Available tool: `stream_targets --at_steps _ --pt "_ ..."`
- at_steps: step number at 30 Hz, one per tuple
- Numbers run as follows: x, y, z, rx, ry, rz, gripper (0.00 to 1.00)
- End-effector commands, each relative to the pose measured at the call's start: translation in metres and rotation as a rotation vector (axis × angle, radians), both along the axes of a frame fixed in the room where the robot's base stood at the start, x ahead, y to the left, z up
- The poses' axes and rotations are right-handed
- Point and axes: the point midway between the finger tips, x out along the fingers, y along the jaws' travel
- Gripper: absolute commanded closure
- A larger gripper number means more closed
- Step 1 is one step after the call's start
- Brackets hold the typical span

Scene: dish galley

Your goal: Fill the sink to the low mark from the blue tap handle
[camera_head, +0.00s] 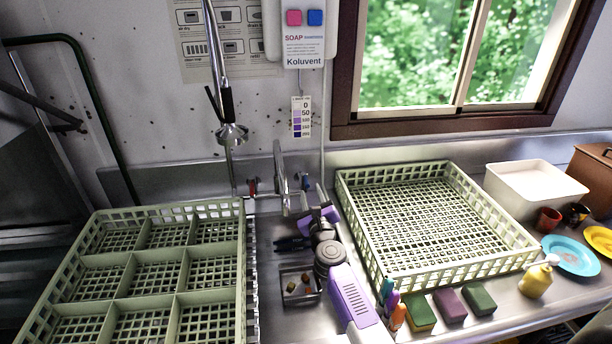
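The blue tap handle (305,181) is on the right of the tap at the back wall. The red handle (252,187) is on the left, and the metal spout (280,172) stands between them. The metal sink area (268,270) lies between two green racks and is partly hidden by my arm. I see no clear water surface or low mark in it. My gripper (279,244), with dark fingers pointing left, is over the sink area, in front of and below the blue handle and apart from it. Its finger gap is too small to read.
A divided green rack (121,305) is on the left, an open green rack (515,262) on the right. A spray hose head (232,134) hangs above the tap. A small tray (284,301) holds brown bits. Sponges (449,305) and a yellow soap bottle (535,281) line the front right.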

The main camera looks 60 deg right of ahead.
Motion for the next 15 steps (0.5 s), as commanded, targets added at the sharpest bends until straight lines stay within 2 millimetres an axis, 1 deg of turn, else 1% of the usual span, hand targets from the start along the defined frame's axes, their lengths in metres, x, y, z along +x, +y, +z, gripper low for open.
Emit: stream_targets --at_steps 1,2,4,8,11,15 --pt "-0.002 0.001 -0.016 0.078 -0.045 0.001 0.65" --pt "-0.002 0.001 -0.020 0.114 -0.075 0.002 0.65" --pt "-0.002 0.001 -0.020 0.167 -0.133 0.003 0.65" --pt "0.000 -0.001 -0.020 0.196 -0.168 0.004 0.65" --pt "0.006 -0.007 -0.019 0.195 -0.171 0.004 0.65" --pt "0.018 -0.023 -0.020 0.193 -0.169 0.003 0.65"
